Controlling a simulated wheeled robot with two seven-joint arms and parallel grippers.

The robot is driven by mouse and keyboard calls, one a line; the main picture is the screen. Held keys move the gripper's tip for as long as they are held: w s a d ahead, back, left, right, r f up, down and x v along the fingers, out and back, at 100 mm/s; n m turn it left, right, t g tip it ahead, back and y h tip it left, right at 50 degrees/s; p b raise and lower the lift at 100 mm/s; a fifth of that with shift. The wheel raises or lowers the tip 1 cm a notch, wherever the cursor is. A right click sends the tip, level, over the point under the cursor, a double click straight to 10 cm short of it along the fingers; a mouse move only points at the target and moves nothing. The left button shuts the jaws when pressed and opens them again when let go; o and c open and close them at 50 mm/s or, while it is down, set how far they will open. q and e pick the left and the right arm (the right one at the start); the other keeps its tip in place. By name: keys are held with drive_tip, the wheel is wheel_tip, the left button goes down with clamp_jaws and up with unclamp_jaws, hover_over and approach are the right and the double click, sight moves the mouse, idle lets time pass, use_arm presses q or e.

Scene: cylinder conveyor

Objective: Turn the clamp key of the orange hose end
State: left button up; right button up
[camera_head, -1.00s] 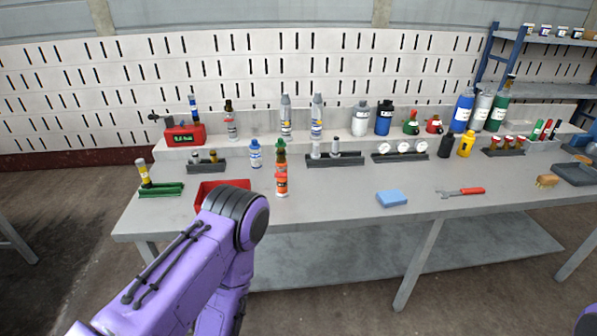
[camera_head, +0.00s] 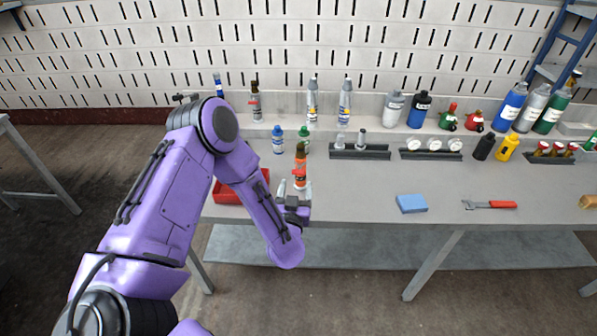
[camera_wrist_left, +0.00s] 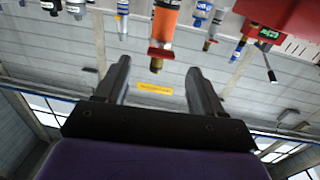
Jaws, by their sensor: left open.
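The orange hose end (camera_head: 300,171) looks like an upright orange cylinder with a brown top, near the bench's front edge. I cannot clearly make out a clamp key. My left gripper (camera_head: 296,187) is just in front of the orange hose end in the head view. My right gripper is out of view.
A red tray (camera_head: 232,197) lies left of the hose end, partly behind my arm. Small bottles (camera_head: 278,139) stand behind it. A blue sponge (camera_head: 411,203) and a red-handled wrench (camera_head: 490,204) lie to the right, with clear bench between.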

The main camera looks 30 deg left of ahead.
sight(298, 174)
use_arm(q)
drive_tip(key=x, duration=0.4)
drive_tip(key=shift+w+a+r+p, duration=0.1)
drive_tip(key=shift+w+a+p, duration=0.1)
drive_tip(key=shift+a+p, duration=0.15)
drive_tip(key=shift+w+a, duration=0.1)
drive_tip(key=shift+w, duration=0.35)
drive_tip(key=c, duration=1.1)
